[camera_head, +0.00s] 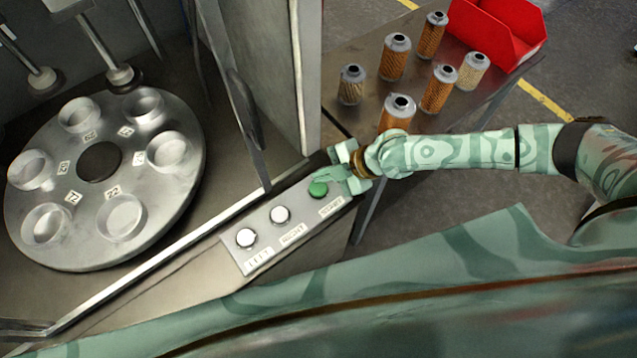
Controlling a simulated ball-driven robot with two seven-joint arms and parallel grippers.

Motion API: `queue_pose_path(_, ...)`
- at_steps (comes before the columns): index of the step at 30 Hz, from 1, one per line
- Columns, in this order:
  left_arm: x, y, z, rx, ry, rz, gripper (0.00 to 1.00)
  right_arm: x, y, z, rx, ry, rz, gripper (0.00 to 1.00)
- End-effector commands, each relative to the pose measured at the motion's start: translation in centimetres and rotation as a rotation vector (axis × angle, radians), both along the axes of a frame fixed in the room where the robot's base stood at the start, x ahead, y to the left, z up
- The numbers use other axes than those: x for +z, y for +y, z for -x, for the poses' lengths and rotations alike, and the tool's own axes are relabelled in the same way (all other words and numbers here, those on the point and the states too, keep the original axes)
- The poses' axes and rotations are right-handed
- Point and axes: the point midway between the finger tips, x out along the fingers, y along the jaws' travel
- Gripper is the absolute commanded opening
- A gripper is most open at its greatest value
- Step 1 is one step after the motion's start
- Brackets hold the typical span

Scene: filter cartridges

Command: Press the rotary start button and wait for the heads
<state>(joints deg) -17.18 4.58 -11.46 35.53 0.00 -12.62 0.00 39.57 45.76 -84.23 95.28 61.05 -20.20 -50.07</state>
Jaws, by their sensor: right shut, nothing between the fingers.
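The green start button (318,189) sits at the far right end of a grey button panel (270,248). Two white buttons, labelled left (245,237) and right (280,214), sit along the same panel. My right gripper (322,177) is shut and empty, its fingertips at the green button; I cannot tell if they touch or press it. The round metal rotary plate (90,240) with several cups lies at the left. Heads (121,76) on rods hang over its far side, one more head (43,79) beside it. My left gripper is not in view.
Several filter cartridges (394,58), orange, tan and dark, stand on a side table (462,112) at the upper right. A red bin (500,30) is behind them. A metal post (305,70) and a door edge (238,95) rise between the rotary plate and the table.

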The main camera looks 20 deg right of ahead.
Motion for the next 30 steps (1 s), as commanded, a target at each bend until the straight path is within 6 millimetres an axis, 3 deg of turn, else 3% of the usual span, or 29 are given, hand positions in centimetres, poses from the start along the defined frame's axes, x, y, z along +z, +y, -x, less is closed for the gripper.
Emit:
queue_pose_path(8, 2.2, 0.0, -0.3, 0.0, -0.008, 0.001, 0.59, 2.9, 0.0, 0.0, 0.0, -0.001, 0.0, 0.0)
queue_pose_path(30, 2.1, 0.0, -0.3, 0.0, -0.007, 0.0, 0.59, 2.8, 0.0, 0.0, 0.0, 0.0, 0.0, 0.0)
